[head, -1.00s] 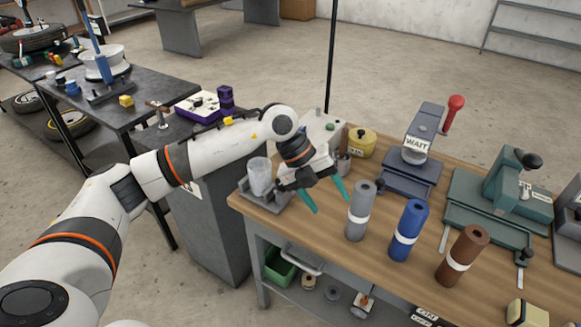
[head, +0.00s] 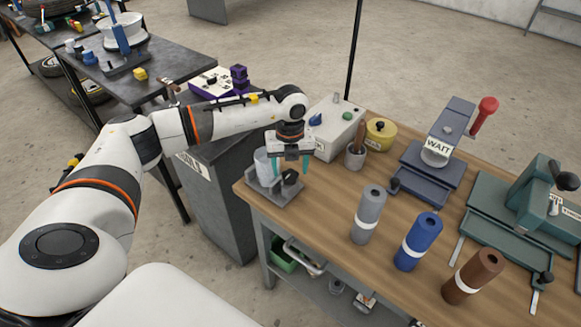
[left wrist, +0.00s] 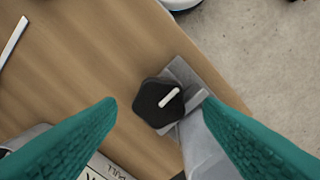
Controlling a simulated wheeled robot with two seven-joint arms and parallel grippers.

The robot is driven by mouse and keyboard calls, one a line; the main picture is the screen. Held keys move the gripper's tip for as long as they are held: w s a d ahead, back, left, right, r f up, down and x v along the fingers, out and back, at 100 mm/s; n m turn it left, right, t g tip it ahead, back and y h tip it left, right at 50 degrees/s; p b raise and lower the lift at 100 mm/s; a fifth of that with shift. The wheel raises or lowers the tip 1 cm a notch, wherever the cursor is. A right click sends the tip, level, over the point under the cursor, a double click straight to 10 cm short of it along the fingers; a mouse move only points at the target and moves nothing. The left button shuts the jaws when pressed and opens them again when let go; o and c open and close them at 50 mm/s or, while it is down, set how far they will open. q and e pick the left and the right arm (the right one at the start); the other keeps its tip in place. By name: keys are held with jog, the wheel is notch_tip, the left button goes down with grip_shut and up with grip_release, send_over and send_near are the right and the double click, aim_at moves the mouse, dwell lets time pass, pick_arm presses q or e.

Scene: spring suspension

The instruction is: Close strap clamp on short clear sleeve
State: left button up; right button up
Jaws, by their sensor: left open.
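A short clear sleeve (head: 264,166) stands upright in a grey holder (head: 284,194) at the left corner of the wooden bench. A black knob (head: 289,176) sits on the holder just right of the sleeve. In the left wrist view the knob (left wrist: 150,96) is black and lobed with a white bar on top. My left gripper (head: 290,165) is open and points down over the knob. In the left wrist view the knob lies between its teal fingertips, with no visible grip on it. The strap itself cannot be made out. My right gripper is not in view.
Grey, blue (head: 418,242) and brown (head: 473,277) rolls stand along the bench front. A pale box (head: 335,128), a cup with a brown handle (head: 355,158) and a yellow pot (head: 380,134) stand behind. A press marked WAIT (head: 436,150) is further right. Bare wood lies between holder and grey roll.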

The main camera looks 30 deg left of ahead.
pick_arm(q)
jog(key=shift+f, duration=0.85)
jog(key=c, duration=1)
jog(key=shift+o, duration=0.2)
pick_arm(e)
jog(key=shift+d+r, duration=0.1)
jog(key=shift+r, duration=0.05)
pick_arm(q)
jog(key=shift+m, duration=0.3)
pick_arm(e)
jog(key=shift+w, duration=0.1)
